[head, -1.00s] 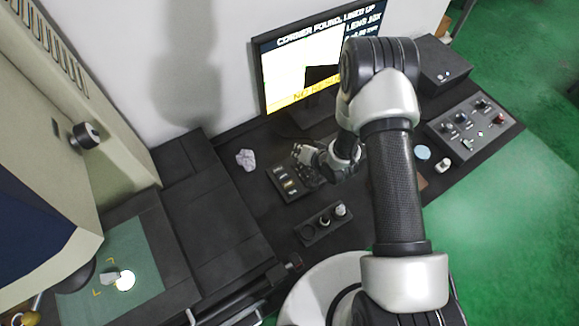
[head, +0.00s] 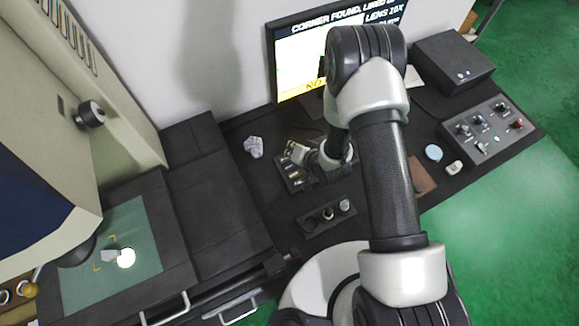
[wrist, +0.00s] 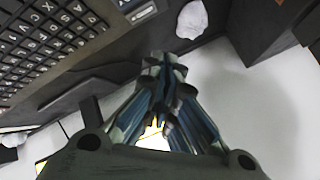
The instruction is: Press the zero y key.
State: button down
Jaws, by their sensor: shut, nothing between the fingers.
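The dark key panel (head: 296,186) lies on the bench below the monitor, with a short column of small labelled keys. The labels are too small to read, so I cannot tell which is zero y. My gripper (head: 296,151) is at the panel's back end, and its fingers and wrist hide part of the panel. In the wrist view my gripper (wrist: 164,62) is shut and empty, its fingertips pointing toward the dark bench. I cannot tell whether the tips touch a key. Part of a panel with pale-edged labels (wrist: 143,13) shows at the top.
A crumpled white paper (head: 253,147) lies left of the panel. A holder with round pieces (head: 327,217) lies in front. The monitor (head: 300,62) stands behind. A knobbed control box (head: 488,130) is at right. A keyboard (wrist: 45,45) fills the wrist view's upper left.

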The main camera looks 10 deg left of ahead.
aim_at(292, 166)
notch_tip(292, 166, down, 7)
jog(key=b, duration=0.4)
jog(key=shift+b, duration=0.3)
jog(key=shift+f, duration=0.1)
dwell(0.9)
jog(key=shift+f+b, duration=0.35)
jog(key=shift+b, duration=0.1)
jog(key=shift+f+b, duration=0.3)
jog(key=shift+b, duration=0.05)
dwell(0.3)
jog(key=shift+r, duration=0.15)
dwell(0.3)
jog(key=shift+r+p, duration=0.5)
jog(key=shift+r, duration=0.1)
jog(key=shift+r+p, duration=1.7)
jog(key=shift+r, duration=0.85)
